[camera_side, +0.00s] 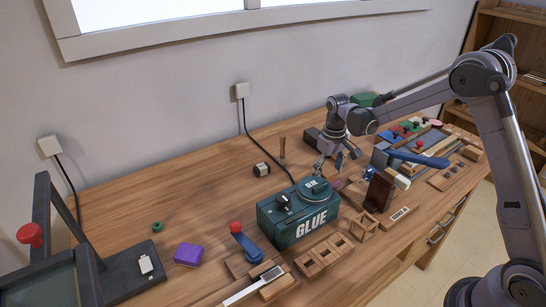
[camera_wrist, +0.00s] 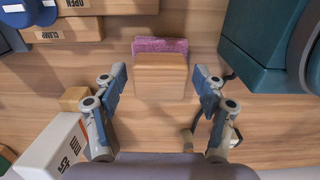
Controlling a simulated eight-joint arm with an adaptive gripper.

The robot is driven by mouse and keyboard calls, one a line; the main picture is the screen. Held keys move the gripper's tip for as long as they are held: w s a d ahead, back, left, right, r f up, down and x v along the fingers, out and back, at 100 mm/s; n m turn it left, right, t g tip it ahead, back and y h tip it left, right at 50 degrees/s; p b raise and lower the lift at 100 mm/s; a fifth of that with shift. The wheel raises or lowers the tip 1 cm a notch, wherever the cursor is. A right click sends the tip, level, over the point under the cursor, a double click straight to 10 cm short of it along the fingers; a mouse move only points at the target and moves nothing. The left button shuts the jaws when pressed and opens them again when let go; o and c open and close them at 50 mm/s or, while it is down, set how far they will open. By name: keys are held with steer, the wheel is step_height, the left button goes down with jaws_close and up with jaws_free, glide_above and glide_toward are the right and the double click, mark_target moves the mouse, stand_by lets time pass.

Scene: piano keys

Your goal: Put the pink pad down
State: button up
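The pink pad (camera_wrist: 160,45) shows in the wrist view as a rough pink strip along the far edge of a light wooden block (camera_wrist: 160,75). Most of the pad is hidden by the block, and I cannot tell whether the two are joined. My gripper (camera_wrist: 160,80) has its two fingers wide apart, with a gap between each finger and the block. In the side view my gripper (camera_side: 338,160) points down over the table behind the glue machine.
The green glue machine (camera_side: 300,215) stands close by and fills the right of the wrist view (camera_wrist: 265,45). A white box (camera_wrist: 55,145) is at lower left there. A dark brown block (camera_side: 379,192) and a blue-handled press (camera_side: 415,157) stand to the right. Table left of centre is fairly clear.

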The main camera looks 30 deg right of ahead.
mark_target(328, 171)
step_height(328, 171, up, 12)
steer(key=s+a+r+t, duration=0.35)
steer(key=s+r, duration=0.35)
steer(key=s, duration=0.3)
steer(key=s+a+f+t, duration=0.1)
steer(key=s+a, duration=0.1)
steer(key=s, duration=0.3)
steer(key=s+a+f+t, duration=0.1)
steer(key=s+a+t, duration=0.1)
steer(key=s, duration=0.4)
steer(key=shift+s+f, duration=0.15)
steer(key=shift+f, duration=0.25)
steer(key=shift+o, duration=1.3)
steer(key=shift+s+f+t, duration=0.2)
steer(key=shift+s+t, duration=0.05)
steer(key=shift+t, duration=0.1)
